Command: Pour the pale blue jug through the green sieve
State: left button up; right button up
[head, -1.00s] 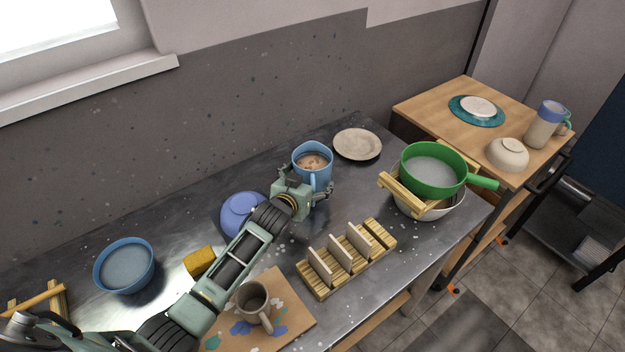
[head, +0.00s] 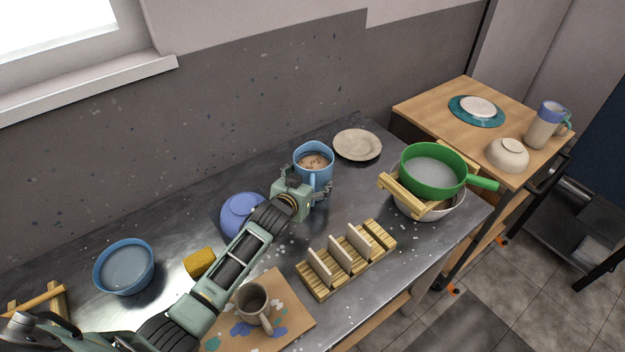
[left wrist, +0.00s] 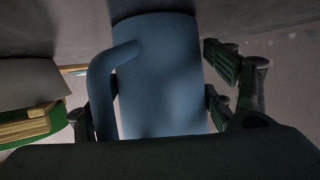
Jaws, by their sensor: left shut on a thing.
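The pale blue jug (head: 314,166) is upright near the back of the metal counter, with brown liquid inside. My left gripper (head: 315,190) is shut on the jug, its fingers on either side of the body. In the left wrist view the jug (left wrist: 160,75) fills the middle, its handle at the left, between the fingers. I cannot tell whether its base touches the counter. The green sieve (head: 436,170) rests on a wooden support (head: 401,194) over a white bowl (head: 431,212), to the right of the jug, its handle pointing right. My right gripper is not in view.
A beige plate (head: 357,145) lies behind, between jug and sieve. A wooden rack (head: 346,262) stands in front. A purple-blue bowl (head: 238,214), yellow sponge (head: 200,262), grey mug (head: 251,302) on a board and blue bowl (head: 124,267) are to the left.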

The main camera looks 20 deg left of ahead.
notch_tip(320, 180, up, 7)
jog(key=p, duration=0.6)
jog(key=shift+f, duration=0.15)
dwell(0.3)
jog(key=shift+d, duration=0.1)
